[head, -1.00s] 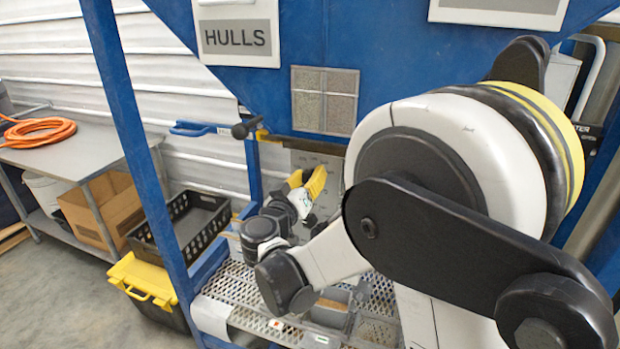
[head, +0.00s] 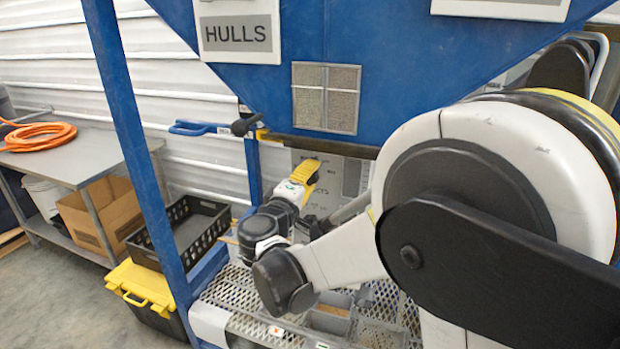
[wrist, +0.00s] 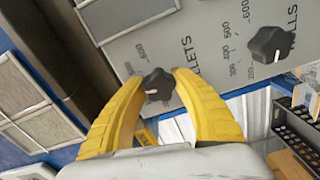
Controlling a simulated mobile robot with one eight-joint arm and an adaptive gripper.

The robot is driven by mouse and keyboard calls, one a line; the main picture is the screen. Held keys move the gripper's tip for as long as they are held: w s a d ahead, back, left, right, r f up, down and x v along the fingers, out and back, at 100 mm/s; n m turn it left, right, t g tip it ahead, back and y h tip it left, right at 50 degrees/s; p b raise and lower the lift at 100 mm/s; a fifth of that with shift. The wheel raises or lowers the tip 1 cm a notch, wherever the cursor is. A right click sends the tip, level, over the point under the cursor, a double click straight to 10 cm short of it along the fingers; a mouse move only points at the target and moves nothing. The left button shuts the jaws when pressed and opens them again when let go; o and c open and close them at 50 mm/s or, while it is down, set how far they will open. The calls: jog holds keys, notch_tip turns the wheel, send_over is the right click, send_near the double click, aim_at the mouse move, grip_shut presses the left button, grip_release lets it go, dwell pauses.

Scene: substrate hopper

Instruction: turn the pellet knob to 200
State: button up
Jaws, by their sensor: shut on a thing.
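The pellet knob (wrist: 160,84) is a small black knob with a white pointer mark, on a grey panel (wrist: 195,58) lettered "...LLETS" in the wrist view. My gripper (wrist: 158,80) has its yellow fingers on either side of this knob and is shut on it. The white mark points toward the lower left of the picture. In the head view my gripper (head: 306,172) is at the panel (head: 348,176) under the hopper, and the knob is hidden.
A second black knob (wrist: 270,44) with its own scale sits to the right in the wrist view. The blue hopper carries a HULLS sign (head: 238,35). A mesh shelf (head: 240,300) lies below.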

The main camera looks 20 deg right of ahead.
jog(key=n, duration=0.4)
jog(key=shift+f+n+b, duration=0.1)
jog(key=shift+n+b, duration=0.2)
jog(key=shift+b, duration=0.05)
jog(key=n, duration=0.4)
jog(key=shift+n+b, duration=0.3)
jog(key=n, duration=0.4)
jog(key=shift+d+f, duration=0.1)
jog(key=shift+n+b, duration=0.35)
jog(key=shift+n, duration=2.05)
jog(key=o, duration=1.2)
jog(key=shift+s, duration=0.1)
